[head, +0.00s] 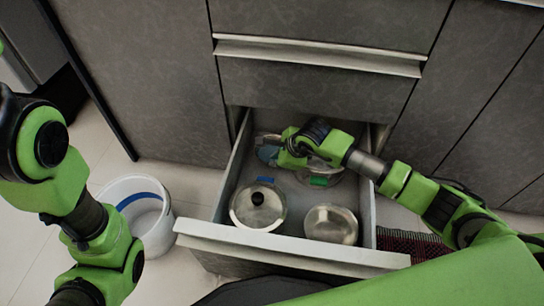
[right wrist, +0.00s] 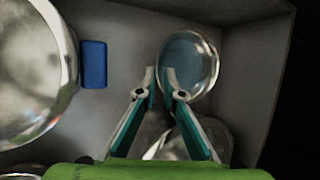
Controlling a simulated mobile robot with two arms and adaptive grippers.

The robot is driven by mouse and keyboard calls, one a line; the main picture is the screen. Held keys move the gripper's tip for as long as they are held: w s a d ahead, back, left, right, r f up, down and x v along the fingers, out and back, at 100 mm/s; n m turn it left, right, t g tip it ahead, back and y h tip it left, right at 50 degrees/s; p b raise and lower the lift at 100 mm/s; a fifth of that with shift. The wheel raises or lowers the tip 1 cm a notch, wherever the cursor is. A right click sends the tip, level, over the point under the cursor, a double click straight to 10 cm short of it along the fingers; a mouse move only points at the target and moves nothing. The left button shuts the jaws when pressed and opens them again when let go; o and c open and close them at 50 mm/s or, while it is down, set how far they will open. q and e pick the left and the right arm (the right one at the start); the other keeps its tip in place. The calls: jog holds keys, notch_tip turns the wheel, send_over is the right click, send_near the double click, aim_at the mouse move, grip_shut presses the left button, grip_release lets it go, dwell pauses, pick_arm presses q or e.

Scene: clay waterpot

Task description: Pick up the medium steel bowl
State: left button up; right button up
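Several steel vessels lie in the open drawer; which one is the medium bowl is unclear. A round steel bowl with a bluish inside (right wrist: 195,62) is at the drawer's back left, also in the head view (head: 267,150). My right gripper (right wrist: 160,76) reaches over the drawer from the right. Its fingertips are close together at that bowl's near rim, with a small gap; a firm grip cannot be confirmed. Another steel vessel (right wrist: 218,135) lies below the fingers, partly hidden. A steel bowl (head: 331,224) sits front right. My left gripper is out of view; only its arm shows.
A lidded steel pot (head: 250,208) is at the drawer's front left. A white bucket (head: 150,235) stands on the floor to the left.

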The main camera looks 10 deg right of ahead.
aim_at(267, 165)
jog(key=shift+b+x, duration=2.45)
jog(key=shift+x, duration=0.2)
jog(key=shift+a+r, duration=0.1)
jog(key=shift+s, duration=0.1)
grip_shut()
